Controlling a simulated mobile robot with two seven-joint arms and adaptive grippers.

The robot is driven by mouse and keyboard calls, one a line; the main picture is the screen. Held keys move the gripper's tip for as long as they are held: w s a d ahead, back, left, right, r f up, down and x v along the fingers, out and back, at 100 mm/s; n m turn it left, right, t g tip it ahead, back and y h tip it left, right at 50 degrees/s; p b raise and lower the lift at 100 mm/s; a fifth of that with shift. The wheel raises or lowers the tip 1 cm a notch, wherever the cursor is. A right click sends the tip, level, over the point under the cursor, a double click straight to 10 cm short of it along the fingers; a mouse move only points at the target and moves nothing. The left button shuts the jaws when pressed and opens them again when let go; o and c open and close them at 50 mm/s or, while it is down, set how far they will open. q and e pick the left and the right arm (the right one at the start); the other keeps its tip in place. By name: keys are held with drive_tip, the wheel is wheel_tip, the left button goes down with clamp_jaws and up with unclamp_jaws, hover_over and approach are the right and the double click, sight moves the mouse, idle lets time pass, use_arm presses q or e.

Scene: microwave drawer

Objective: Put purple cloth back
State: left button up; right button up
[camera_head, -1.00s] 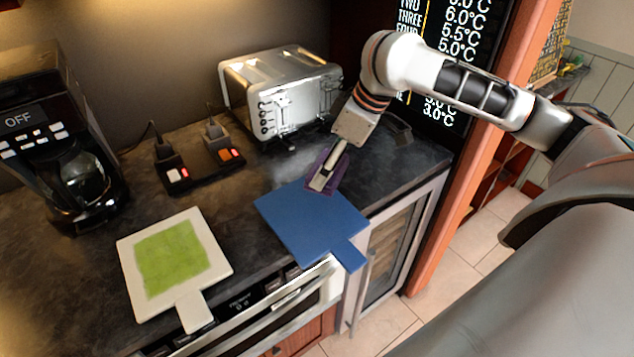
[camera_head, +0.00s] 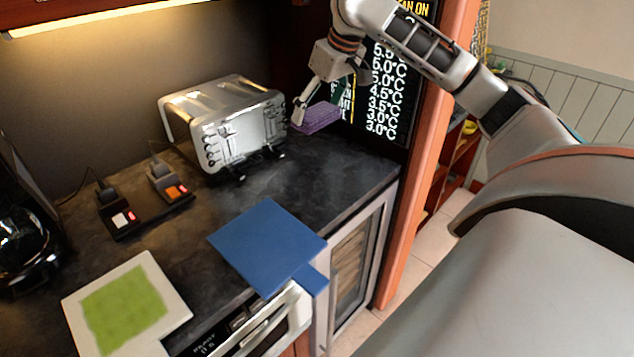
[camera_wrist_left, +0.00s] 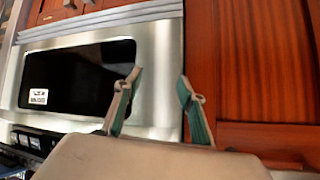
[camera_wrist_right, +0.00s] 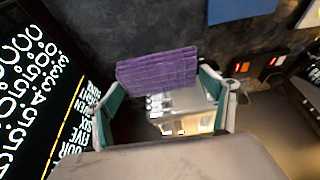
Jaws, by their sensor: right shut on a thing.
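The purple cloth (camera_head: 318,117) is a small folded rectangle. My right gripper (camera_head: 322,108) is shut on it and holds it above the counter, right of the toaster and in front of the black temperature display. In the right wrist view the cloth (camera_wrist_right: 158,69) lies between the fingertips of the right gripper (camera_wrist_right: 160,88). The blue board (camera_head: 265,245) lies bare on the counter's front edge. My left gripper (camera_wrist_left: 155,105) is open and empty in the left wrist view, facing a steel-framed appliance door; it is not seen in the head view.
A steel toaster (camera_head: 225,125) stands at the back of the dark counter (camera_head: 300,195). A green cloth (camera_head: 125,308) lies on a white board (camera_head: 165,290) at front left. A switch box (camera_head: 145,212) and a coffee maker (camera_head: 25,235) are at left. The display (camera_head: 385,95) bounds the right.

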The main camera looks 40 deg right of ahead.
wheel_tip(320, 180, down, 15)
drive_tip(key=shift+f, duration=2.4)
drive_tip(key=shift+f, duration=0.1)
drive_tip(key=o, duration=1.3)
